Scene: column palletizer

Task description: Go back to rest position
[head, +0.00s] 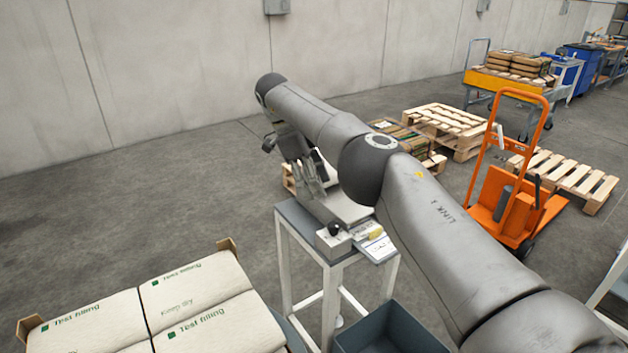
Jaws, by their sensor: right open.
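My right arm reaches in from the bottom right of the head view and crosses the middle of the picture. My right gripper (314,188) hangs down from its far end, at the back of a small grey stand (290,215). It is open. I see nothing held in it, though the arm and the machine on the stand partly crowd its fingertips. I cannot tell whether the fingers touch anything. My left gripper is not in view.
A grey machine (340,205) with a black knob sits on the stand. White sacks (195,285) lie stacked at the lower left. A dark bin (390,332) is at the bottom. An orange pallet truck (508,205) and wooden pallets (572,178) stand right. Floor at left is clear.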

